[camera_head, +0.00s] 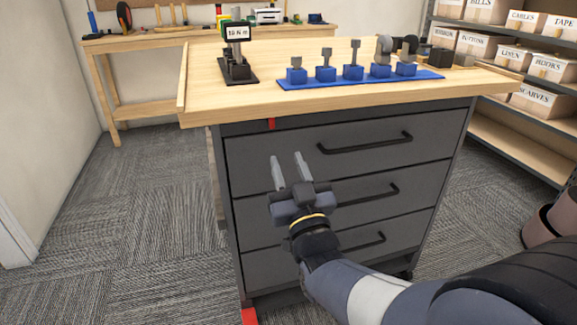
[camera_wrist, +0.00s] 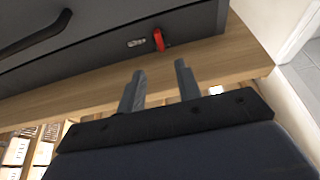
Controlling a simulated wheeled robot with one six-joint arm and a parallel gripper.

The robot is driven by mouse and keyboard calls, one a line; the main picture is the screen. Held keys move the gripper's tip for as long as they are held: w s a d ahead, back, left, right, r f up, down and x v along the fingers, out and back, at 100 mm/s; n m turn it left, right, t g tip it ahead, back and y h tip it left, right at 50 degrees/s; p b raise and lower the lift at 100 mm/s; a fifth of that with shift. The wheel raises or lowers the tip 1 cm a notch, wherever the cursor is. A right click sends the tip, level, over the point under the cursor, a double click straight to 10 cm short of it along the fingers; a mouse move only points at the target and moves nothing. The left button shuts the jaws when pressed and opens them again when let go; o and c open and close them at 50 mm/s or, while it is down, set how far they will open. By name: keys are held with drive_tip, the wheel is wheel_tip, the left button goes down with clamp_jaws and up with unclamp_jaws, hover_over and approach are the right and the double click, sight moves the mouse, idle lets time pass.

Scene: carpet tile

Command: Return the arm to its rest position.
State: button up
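My gripper (camera_head: 289,172) is held out in front of the grey drawer cabinet (camera_head: 240,235), below the worktop's edge. Its two fingers are apart with nothing between them. In the wrist view my gripper (camera_wrist: 159,88) also shows parted, empty fingers. My arm comes in from the lower right of the head view.
The cabinet's drawers with black handles (camera_head: 366,144) look shut. On its wooden top (camera_head: 300,51) stand a blue tool rack (camera_head: 360,80) and a black stand with a display (camera_head: 238,50). A red tab (camera_wrist: 158,40) is on the cabinet. Box shelves (camera_head: 510,95) stand right; carpet is clear left.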

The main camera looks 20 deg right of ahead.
sight(272, 120)
drive_tip(key=shift+w, duration=0.1)
drive_tip(key=x, duration=1)
drive_tip(key=shift+w+r+b, duration=0.25)
drive_tip(key=shift+w+b, duration=0.05)
drive_tip(key=shift+b, duration=0.05)
